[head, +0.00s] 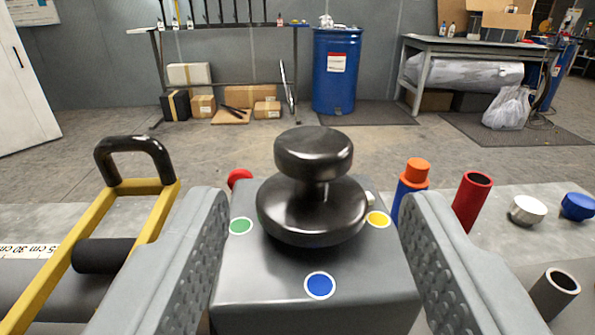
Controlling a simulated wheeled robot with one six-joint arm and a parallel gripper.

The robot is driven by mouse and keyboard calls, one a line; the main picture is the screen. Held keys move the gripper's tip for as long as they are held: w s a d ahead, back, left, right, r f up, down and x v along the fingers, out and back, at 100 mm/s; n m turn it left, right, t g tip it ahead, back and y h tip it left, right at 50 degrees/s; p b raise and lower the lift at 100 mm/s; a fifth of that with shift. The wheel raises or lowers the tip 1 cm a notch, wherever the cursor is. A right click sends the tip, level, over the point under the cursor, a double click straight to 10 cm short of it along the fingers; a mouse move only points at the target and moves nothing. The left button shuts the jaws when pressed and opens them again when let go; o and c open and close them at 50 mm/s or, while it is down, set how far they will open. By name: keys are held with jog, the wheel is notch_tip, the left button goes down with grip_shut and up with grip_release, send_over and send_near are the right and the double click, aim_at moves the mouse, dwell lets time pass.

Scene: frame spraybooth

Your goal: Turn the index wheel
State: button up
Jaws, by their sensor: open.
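The index wheel (312,212) is a glossy black disc with a raised black knob (313,153) on top. It sits on a grey box (315,295). Around the wheel the box top carries a green dot (241,226), a blue dot (320,285) and a yellow dot (377,219). My gripper (312,225) is open, with one grey ridged finger at the left and one at the right of the box. The fingers are apart from the wheel and knob, and nothing is between them in a grip. The far side of the wheel is hidden.
A yellow frame with a black handle (133,160) stands close on the left. On the right are a blue bottle with orange cap (413,188), a red tube (472,200), a white cap (528,209), a blue cap (577,206) and a grey tube (554,293).

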aim_at(316, 169)
jog(key=shift+w+d, duration=0.15)
jog(key=shift+w, duration=3.4)
jog(key=c, duration=0.9)
